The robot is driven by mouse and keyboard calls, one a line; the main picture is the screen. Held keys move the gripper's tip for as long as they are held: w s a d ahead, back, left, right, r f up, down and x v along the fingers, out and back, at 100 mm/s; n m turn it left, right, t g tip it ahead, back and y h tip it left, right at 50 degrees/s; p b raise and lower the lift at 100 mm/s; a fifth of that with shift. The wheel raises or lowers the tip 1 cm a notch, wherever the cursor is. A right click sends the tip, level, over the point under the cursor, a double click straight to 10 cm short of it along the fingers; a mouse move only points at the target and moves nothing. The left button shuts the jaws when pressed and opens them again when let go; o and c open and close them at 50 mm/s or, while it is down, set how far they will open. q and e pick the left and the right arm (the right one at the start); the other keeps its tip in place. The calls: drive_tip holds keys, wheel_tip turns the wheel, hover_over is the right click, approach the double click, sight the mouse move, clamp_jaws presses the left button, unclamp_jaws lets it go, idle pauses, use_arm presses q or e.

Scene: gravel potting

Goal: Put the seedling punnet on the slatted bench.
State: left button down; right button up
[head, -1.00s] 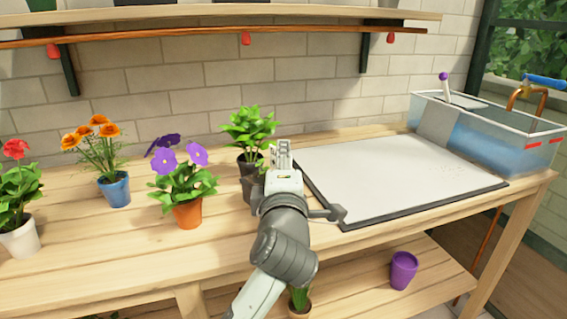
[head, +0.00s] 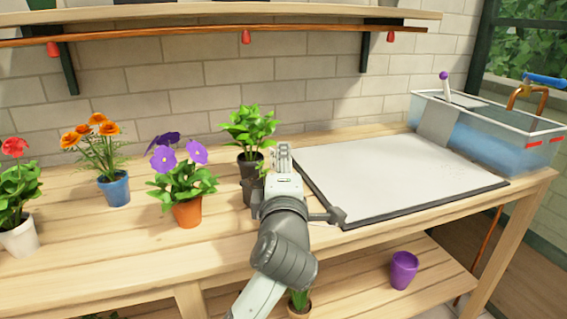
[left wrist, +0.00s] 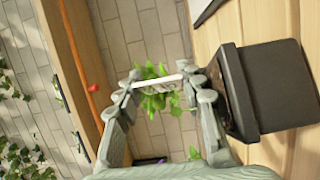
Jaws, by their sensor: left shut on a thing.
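The seedling punnet, a dark square pot (head: 247,191), is left of my left gripper (head: 283,150) in the head view, partly hidden by it. In the left wrist view the dark pot (left wrist: 275,88) is large at the right, with one finger against its rim side. A thin white bar and green leaves show between the fingers. The slatted bench (head: 130,240) is pale wood planks beneath. I cannot tell whether the punnet touches it. My right gripper is not in view.
A leafy plant (head: 249,124) stands just behind. Purple (head: 187,178), orange (head: 98,140) and red (head: 17,195) flowers stand at left. A white board with dark edge (head: 400,172) lies right; a water tank (head: 490,130) is beyond. A purple pot (head: 403,271) sits on the lower shelf.

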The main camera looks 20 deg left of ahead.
use_arm(q)
drive_tip(key=shift+f, duration=0.2)
drive_tip(key=c, duration=0.9)
unclamp_jaws()
drive_tip(key=shift+f, duration=0.1)
